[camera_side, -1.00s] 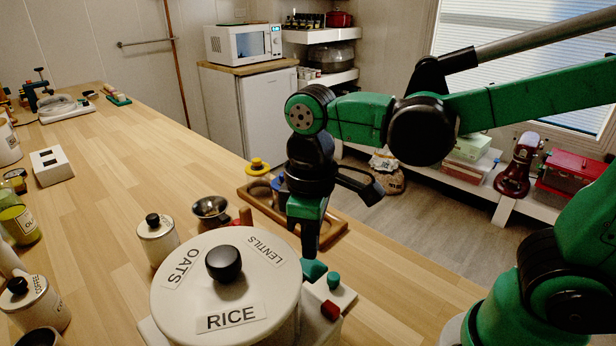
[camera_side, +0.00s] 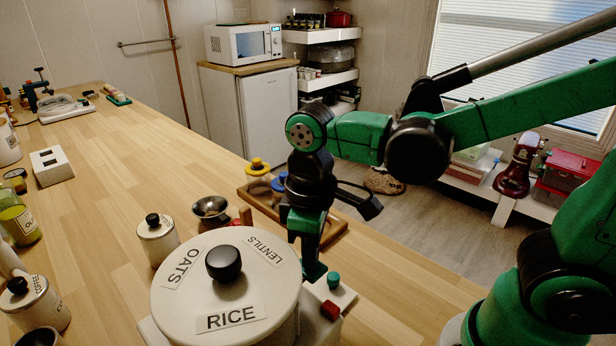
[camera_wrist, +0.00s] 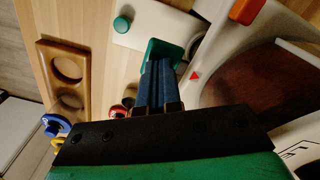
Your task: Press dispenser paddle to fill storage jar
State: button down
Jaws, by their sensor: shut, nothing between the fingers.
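The dispenser (camera_side: 222,292) is a round cream drum with a black knob and lid labels OATS, LENTILS and RICE. In the wrist view its body (camera_wrist: 262,90) shows a dark brown panel. My gripper (camera_side: 314,276) points down just right of the drum, shut and empty. In the wrist view the dark blue fingers (camera_wrist: 160,72) reach the green paddle (camera_wrist: 158,50), overlapping its edge; I cannot tell whether they press it. In the side view the fingers mostly hide the paddle. I cannot make out a jar under the dispenser.
The middle counter is clear.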

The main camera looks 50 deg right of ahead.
jog(key=shift+f, duration=0.55)
jog(key=shift+r, duration=2.15)
jog(key=shift+r, duration=0.1)
notch_tip(320, 180, up, 5)
jog(key=shift+f, duration=3.3)
jog(key=shift+f, duration=0.1)
jog(key=shift+f, duration=0.8)
